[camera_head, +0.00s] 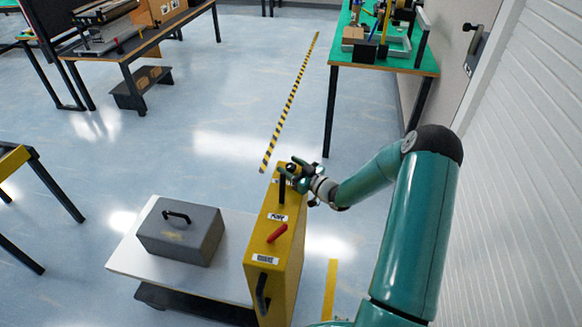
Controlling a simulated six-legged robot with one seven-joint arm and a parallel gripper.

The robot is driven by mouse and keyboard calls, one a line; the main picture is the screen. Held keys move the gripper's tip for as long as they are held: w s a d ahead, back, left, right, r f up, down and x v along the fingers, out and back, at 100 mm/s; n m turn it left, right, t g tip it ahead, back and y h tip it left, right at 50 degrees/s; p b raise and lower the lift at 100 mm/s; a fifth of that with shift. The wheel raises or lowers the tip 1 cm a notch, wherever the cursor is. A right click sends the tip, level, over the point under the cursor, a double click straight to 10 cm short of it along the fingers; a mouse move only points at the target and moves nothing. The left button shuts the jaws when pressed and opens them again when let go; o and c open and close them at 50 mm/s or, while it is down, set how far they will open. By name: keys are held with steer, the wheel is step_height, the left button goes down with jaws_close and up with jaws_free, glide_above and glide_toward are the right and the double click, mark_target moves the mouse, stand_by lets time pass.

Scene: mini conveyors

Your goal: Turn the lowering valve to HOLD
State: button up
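A tall yellow lift unit (283,262) stands at the right edge of a low white platform. Its top carries a red lever (277,233), an upright black lever (282,190) and small white labels (277,217) too small to read surely. My gripper (293,173) is at the far end of the unit's top, just beyond the black lever. A small dark and orange part shows at its fingers. The fingers overlap this end, so I cannot tell whether they touch or grip a valve there. No HOLD mark is readable.
A grey case (180,232) with a black handle lies on the white platform (130,250). A green-topped bench (400,66) stands at the back right, and a workbench (140,45) at the back left. A white ribbed wall is close on the right. The middle floor is clear.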

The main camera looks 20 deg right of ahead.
steer(key=shift+s, duration=0.1)
steer(key=v, duration=1.3)
steer(key=shift+s+d, duration=0.15)
steer(key=shift+s, duration=0.1)
steer(key=shift+w+r, duration=0.1)
steer(key=shift+r, duration=0.05)
